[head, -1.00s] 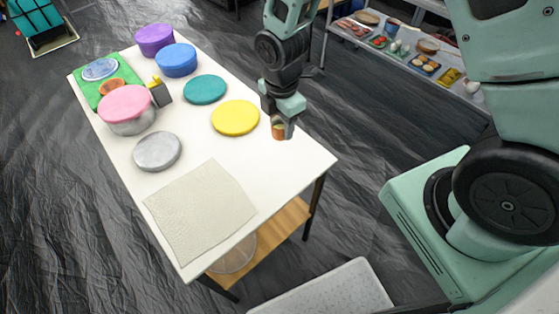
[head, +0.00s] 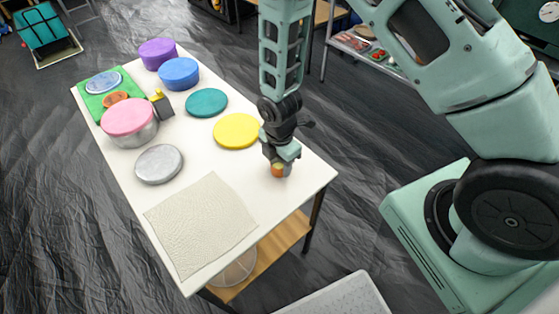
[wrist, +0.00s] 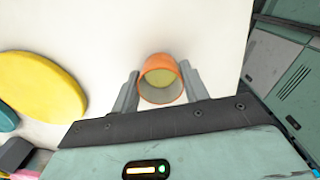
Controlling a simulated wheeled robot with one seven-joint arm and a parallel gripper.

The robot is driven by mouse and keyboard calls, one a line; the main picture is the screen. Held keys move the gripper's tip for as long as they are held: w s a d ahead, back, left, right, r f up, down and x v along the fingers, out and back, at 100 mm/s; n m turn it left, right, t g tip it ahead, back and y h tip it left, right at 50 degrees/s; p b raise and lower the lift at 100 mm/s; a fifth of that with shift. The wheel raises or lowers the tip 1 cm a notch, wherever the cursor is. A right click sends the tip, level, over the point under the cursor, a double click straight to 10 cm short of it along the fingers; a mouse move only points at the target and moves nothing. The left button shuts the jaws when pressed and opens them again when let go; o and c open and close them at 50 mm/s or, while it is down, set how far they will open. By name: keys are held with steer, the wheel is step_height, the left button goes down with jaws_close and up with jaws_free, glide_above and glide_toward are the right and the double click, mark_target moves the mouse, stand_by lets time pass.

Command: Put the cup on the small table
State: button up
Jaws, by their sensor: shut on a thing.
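The cup (head: 278,171) is small and orange, at the tip of my gripper (head: 280,165). In the wrist view the cup (wrist: 160,66) shows its orange rim and a yellowish inside, with one grey finger on each side. My gripper is shut on it. The white-topped table (head: 270,200) lies under the cup, which is over the right part of the top. I cannot tell whether the cup's base touches the surface.
A yellow disc (head: 237,131) and a teal disc (head: 206,103) lie left of my gripper. A grey round lid (head: 159,164), a pink-lidded pot (head: 129,119) and a cream mat (head: 200,225) are further left. The table around the cup is clear.

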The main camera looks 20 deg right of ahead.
steer(key=shift+f, duration=0.1)
steer(key=o, duration=0.8)
steer(key=shift+c, duration=0.2)
step_height(320, 180, up, 12)
steer(key=b, duration=0.1)
steer(key=s+a+r+m, duration=0.2)
steer(key=s+r+m, duration=0.5)
steer(key=s, duration=0.3)
steer(key=s+a+r+m, duration=0.3)
steer(key=s+r+m, duration=0.4)
steer(key=s+r, duration=0.1)
steer(key=shift+s+a+r+y, duration=0.15)
steer(key=shift+s+r+y, duration=0.2)
steer(key=shift+s, duration=0.55)
